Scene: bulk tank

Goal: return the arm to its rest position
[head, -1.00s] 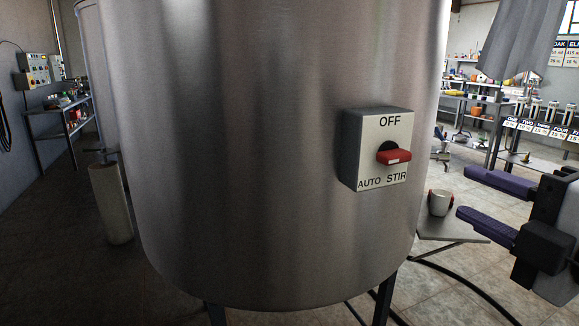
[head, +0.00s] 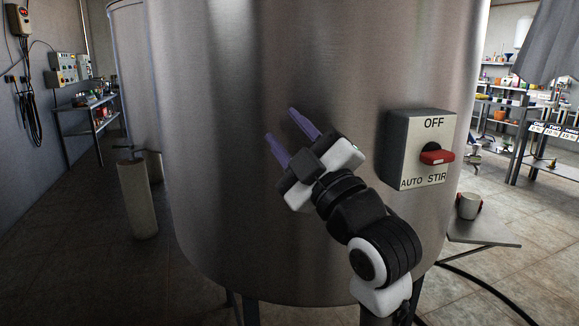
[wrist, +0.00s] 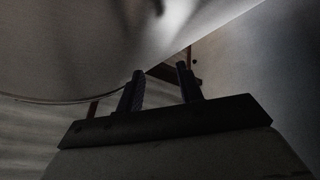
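My gripper (head: 283,136) is in front of the steel tank (head: 230,220) in the head view, pointing up and to the left. Its two purple fingers are apart with nothing between them. My arm folds up from the lower right. In the wrist view the two dark fingers (wrist: 160,85) stand apart, with the pale curved tank side (wrist: 70,45) above and ahead. I cannot tell the exact gap between the fingers and the tank. The switch box (head: 418,150) is to the right of my gripper, its red handle (head: 437,157) pointing right, near STIR.
A small shelf (head: 485,235) with a cup (head: 469,206) stands right of the tank. A black cable (head: 490,290) lies on the floor there. A pale cylinder (head: 137,200) stands at the left. Benches (head: 85,120) line the left wall. Open floor shows at the left front.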

